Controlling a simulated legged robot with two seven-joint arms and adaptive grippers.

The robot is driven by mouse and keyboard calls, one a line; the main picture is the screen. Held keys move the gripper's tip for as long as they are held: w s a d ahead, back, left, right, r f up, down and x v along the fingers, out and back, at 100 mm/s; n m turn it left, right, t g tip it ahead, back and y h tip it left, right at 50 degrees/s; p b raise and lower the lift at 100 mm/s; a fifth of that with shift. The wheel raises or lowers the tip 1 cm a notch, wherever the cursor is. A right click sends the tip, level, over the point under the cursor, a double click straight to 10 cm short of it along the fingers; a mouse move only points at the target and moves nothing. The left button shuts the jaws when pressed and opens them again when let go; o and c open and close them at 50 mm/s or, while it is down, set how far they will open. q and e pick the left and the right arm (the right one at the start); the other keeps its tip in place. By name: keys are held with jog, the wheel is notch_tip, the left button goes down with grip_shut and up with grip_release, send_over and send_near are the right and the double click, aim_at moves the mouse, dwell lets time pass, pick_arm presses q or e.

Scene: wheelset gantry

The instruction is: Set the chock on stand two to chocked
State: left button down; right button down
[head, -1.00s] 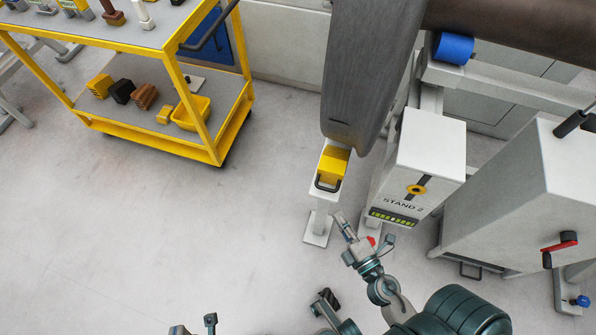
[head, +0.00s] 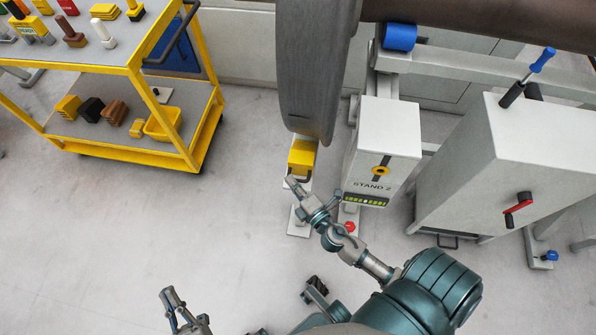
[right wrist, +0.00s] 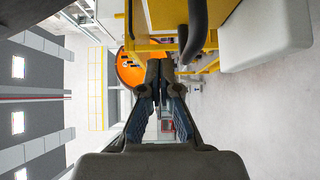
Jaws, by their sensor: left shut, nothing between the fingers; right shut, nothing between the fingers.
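The chock (head: 302,155) is a yellow block with a dark handle, on a white pedestal (head: 299,218) just below the grey wheel (head: 304,80). The stand two box (head: 383,150), labelled STAND 2, is right of it. My right gripper (head: 290,181) is at the chock's handle in the head view, shut and empty; I cannot tell whether it touches. In the right wrist view its closed fingers (right wrist: 158,72) show beside a dark curved bar (right wrist: 195,30), seemingly the handle, with yellow behind. My left gripper (head: 168,297) is shut and empty, low at the left, away from the chock.
A yellow cart (head: 130,158) with several blocks and a yellow bin (head: 163,123) stands at the upper left. A grey cabinet (head: 520,150) with a red-and-black crank (head: 518,208) is at the right. A red knob (head: 349,227) sits below stand two. Floor left of the pedestal is clear.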

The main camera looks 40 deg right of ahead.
aim_at(295, 172)
jog(key=shift+w+d, duration=0.5)
jog(key=shift+w, duration=0.05)
jog(key=shift+w+d, duration=0.7)
jog(key=shift+d, duration=0.05)
pick_arm(q)
jog(key=shift+s+r, duration=0.1)
pick_arm(e)
jog(key=shift+d, duration=0.2)
